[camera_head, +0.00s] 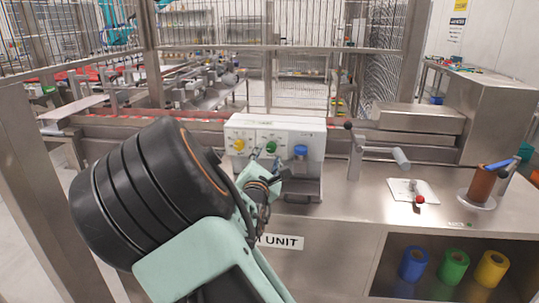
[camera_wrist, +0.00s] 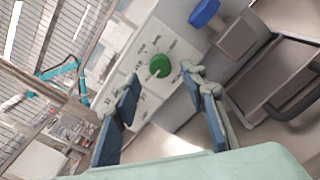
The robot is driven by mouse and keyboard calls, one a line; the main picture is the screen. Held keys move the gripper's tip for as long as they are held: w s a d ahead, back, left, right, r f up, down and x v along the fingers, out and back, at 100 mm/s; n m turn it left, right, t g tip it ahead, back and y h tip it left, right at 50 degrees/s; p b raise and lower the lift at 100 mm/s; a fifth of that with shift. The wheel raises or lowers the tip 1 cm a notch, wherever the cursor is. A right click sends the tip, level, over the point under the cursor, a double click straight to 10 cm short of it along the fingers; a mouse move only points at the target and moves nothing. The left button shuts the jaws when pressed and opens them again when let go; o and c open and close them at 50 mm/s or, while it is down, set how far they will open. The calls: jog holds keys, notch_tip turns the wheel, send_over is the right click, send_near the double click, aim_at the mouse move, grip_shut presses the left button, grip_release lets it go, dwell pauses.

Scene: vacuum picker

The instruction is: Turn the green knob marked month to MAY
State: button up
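The green knob (camera_head: 271,147) is on the front of a white control box (camera_head: 309,135), between a yellow knob (camera_head: 239,145) and a blue knob (camera_head: 300,152). In the wrist view the green knob (camera_wrist: 159,66) sits on a white dial with dark markings around it, too small to read. My gripper (camera_wrist: 165,105) is open, its two blue-padded fingers apart. The knob lies beyond the fingertips, roughly between them, and nothing is held. In the head view my gripper (camera_head: 266,165) is close in front of the box, and its fingers are partly hidden by my arm.
The blue knob (camera_wrist: 204,13) shows at the top right of the wrist view. A metal lever (camera_head: 400,158) and a small white plate with a red ball (camera_head: 413,190) are on the steel bench to the right. Wire fencing (camera_head: 290,30) stands behind. Coloured rolls (camera_head: 454,267) sit on a lower shelf.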

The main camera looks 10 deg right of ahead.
aim_at(271, 149)
jog(key=shift+x, duration=1.8)
jog(key=shift+c, duration=0.4)
grip_shut()
